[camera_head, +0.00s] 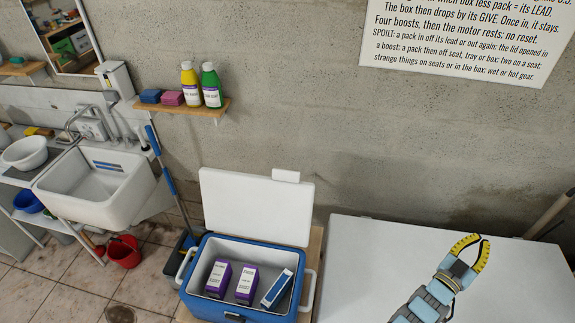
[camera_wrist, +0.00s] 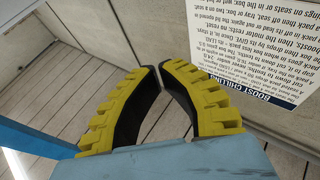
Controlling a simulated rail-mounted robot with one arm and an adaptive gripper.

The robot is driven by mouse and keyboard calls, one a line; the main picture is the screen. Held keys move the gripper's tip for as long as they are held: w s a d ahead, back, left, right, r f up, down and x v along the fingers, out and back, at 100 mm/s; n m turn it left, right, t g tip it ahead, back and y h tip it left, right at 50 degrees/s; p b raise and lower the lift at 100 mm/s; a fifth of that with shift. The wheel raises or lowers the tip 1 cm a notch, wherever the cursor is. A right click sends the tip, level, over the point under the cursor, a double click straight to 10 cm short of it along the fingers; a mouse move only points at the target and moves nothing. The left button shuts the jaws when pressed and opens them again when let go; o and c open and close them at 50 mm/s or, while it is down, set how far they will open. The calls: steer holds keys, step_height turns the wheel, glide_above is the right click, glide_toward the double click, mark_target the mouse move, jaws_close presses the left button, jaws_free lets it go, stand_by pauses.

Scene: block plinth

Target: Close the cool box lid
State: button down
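The cool box (camera_head: 240,307) is blue with a pale inside and stands low in the middle of the head view. Its white lid (camera_head: 255,205) is open, standing up along the back edge and leaning toward the wall. Two purple-and-white packs (camera_head: 219,279) (camera_head: 246,285) and a blue-and-white pack (camera_head: 277,288), which is tilted, are inside. My gripper (camera_head: 484,239) is to the right of the box, apart from it, over a white surface. Its yellow-padded fingers also show in the wrist view (camera_wrist: 160,66), their tips nearly meeting with nothing between them. The cool box is not in the wrist view.
A white worktop (camera_head: 370,260) lies right of the box. A shelf (camera_head: 190,108) with bottles and sponges hangs above left of the lid. A sink (camera_head: 95,190), a red bucket (camera_head: 124,251) and a blue-handled mop (camera_head: 160,160) stand to the left. A printed notice (camera_head: 470,35) hangs on the wall.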

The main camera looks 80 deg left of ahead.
steer(key=w+a+n+g+b, duration=0.2)
steer(key=a+g, duration=0.5)
steer(key=a, duration=1.3)
steer(key=s+a+r+n+g+h, duration=0.15)
steer(key=s+a+g, duration=0.5)
steer(key=a, duration=0.85)
steer(key=s+a+r+n+g+h, duration=0.1)
steer(key=s+a+r, duration=0.15)
steer(key=s, duration=0.55)
steer(key=s+a+r+n+g+h, duration=0.1)
steer(key=s+a+r+g, duration=0.15)
steer(key=s, duration=0.55)
steer(key=s+d+r+n+g+h+b, duration=0.15)
steer(key=s+r, duration=0.35)
steer(key=s, duration=0.5)
steer(key=s+d+r+n+g+h, duration=0.1)
steer(key=s+r+h, duration=0.25)
steer(key=s, duration=0.65)
step_height(320, 180, down, 8)
steer(key=s+d+p, duration=0.1)
steer(key=d+p, duration=0.1)
steer(key=p, duration=0.1)
steer(key=shift+d+f+y+p, duration=0.15)
steer(key=shift+y+p, duration=0.2)
steer(key=shift+p, duration=0.05)
